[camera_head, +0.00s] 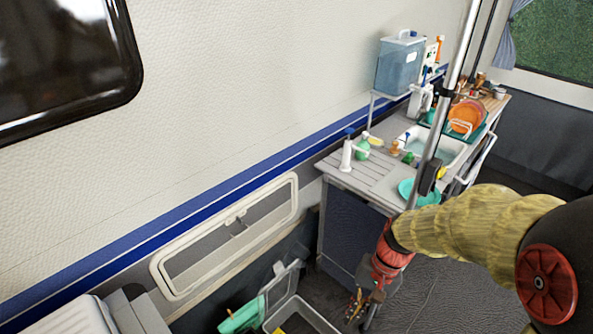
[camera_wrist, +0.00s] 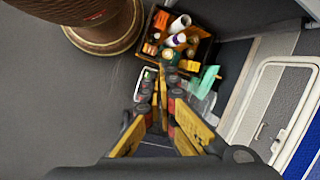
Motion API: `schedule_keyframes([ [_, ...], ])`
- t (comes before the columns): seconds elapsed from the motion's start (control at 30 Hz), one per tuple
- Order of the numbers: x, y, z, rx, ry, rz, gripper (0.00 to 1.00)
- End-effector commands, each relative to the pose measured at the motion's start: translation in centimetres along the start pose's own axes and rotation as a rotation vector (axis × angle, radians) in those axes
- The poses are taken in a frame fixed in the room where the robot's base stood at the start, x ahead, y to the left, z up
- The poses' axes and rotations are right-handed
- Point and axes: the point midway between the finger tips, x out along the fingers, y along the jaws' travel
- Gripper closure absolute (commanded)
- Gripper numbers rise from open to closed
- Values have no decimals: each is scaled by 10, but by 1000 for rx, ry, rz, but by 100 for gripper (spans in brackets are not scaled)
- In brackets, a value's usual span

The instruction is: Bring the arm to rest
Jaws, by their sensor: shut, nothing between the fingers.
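My arm, in a yellow knitted sleeve, comes in from the right of the head view and bends down. My gripper (camera_head: 357,306) hangs at its end, low in the picture, in front of the kitchen unit (camera_head: 350,228). In the wrist view my gripper (camera_wrist: 159,82) points down toward the floor. Its yellow and dark fingers are shut with nothing held between them. The fingers partly cover a pale-rimmed bin beneath them.
A crate (camera_wrist: 206,50) of bottles and boxes stands on the floor. A grey bin (camera_head: 298,316) and a turquoise item (camera_head: 240,317) lie below the wall hatch (camera_head: 225,240). A metal pole (camera_head: 447,95) rises before the counter.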

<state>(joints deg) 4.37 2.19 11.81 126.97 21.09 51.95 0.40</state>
Motion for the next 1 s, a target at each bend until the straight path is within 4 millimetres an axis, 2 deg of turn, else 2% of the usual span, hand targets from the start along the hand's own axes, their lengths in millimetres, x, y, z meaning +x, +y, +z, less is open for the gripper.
schedule_keyframes([
  [0.03,-16,5,8,-43,42,24,100],
  [0.1,-33,13,18,-100,93,63,100],
  [0.3,-81,33,47,-235,249,160,100],
  [0.5,-124,45,74,-328,418,221,100],
  [0.8,-180,34,108,-389,651,196,100],
  [1.0,-192,30,115,-402,700,184,100],
])
